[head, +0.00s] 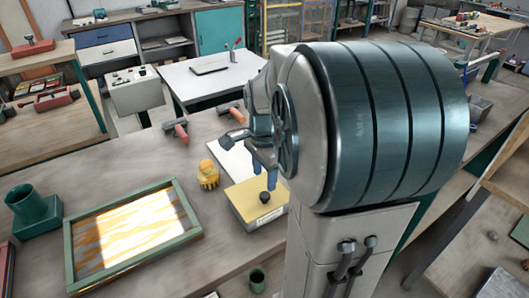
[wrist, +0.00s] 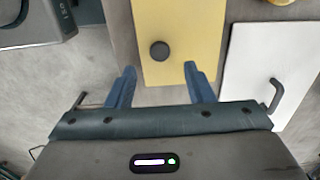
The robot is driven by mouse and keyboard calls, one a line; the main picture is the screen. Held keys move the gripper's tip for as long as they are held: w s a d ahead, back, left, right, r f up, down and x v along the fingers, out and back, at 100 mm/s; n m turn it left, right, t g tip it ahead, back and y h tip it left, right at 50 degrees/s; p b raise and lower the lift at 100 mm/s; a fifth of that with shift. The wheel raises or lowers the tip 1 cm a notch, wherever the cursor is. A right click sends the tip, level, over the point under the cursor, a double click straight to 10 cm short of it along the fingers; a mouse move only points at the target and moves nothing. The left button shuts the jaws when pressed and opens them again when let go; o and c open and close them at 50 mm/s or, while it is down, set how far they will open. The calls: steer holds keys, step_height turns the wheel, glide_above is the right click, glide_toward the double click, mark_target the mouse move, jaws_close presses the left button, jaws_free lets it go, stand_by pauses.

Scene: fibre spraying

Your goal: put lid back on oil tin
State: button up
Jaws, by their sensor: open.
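A box-shaped tin with a yellow top (head: 244,204) and pale sides stands on the bench; its top fills the upper middle of the wrist view (wrist: 185,30). A round black knob (head: 264,197) stands on that top, and it also shows in the wrist view (wrist: 159,51). I cannot tell whether the yellow top is a separate lid. My gripper (head: 263,178) is open and empty near the knob. In the wrist view, the blue fingertips (wrist: 160,69) lie either side of the knob's line, with the knob just beyond them.
A white flat panel (wrist: 245,70) with a dark handle lies beside the tin. Bare bench lies between tray and tin.

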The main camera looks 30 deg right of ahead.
step_height(320, 180, up, 7)
steer(key=s+a+f+n+t, duration=0.3)
steer(key=s+a+n, duration=0.6)
steer(key=n, duration=0.8)
steer(key=a+f, duration=0.2)
steer(key=a, duration=0.1)
steer(key=shift+s+n, duration=0.15)
steer(key=shift+n, duration=0.15)
